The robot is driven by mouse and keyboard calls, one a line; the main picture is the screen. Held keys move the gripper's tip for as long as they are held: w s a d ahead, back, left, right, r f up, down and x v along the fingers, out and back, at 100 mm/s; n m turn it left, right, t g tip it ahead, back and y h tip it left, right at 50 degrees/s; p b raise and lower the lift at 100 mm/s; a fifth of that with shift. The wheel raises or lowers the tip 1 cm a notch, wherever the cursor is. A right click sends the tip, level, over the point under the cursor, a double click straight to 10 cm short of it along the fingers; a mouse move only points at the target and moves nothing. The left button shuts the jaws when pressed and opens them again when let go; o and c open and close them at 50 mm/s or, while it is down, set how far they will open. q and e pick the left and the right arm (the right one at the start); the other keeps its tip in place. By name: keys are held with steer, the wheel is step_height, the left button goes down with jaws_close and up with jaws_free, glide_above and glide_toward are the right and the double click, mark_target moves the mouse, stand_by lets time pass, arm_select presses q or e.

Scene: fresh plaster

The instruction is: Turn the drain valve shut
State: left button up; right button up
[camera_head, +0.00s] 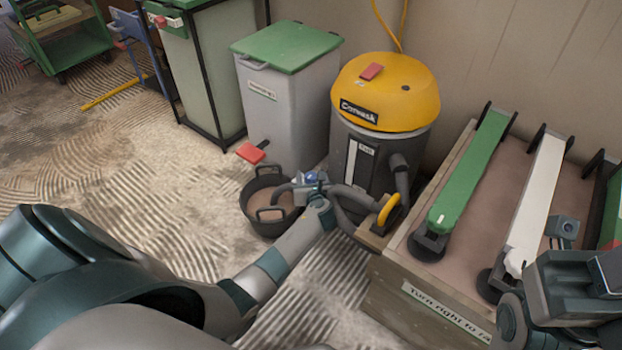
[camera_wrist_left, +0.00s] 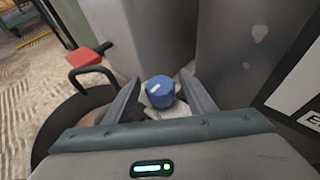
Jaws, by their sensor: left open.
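A blue knob (camera_wrist_left: 160,92) with a white mark on top sits between the two open fingers of my left gripper (camera_wrist_left: 160,84), with gaps on both sides. In the head view, the blue knob (camera_head: 312,177) is small and partly hidden by my left gripper (camera_head: 309,184), which is beside the black bucket. A red lever handle (camera_head: 250,153) sticks out low on the grey bin (camera_head: 285,115); this red handle (camera_wrist_left: 83,58) also shows in the wrist view. I cannot tell from labels which one is the drain valve. My right arm is at the lower right; its fingers are unclear.
A black bucket (camera_head: 248,196) with brown contents stands below the red handle. A yellow-topped vacuum (camera_head: 386,90) with a grey hose stands close behind my left gripper. A wooden crate (camera_head: 455,150) with green and white long tools is on the right. Open floor lies left.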

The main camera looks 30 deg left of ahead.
arm_select(q)
steer(key=c, duration=1)
steer(key=shift+c, duration=0.2)
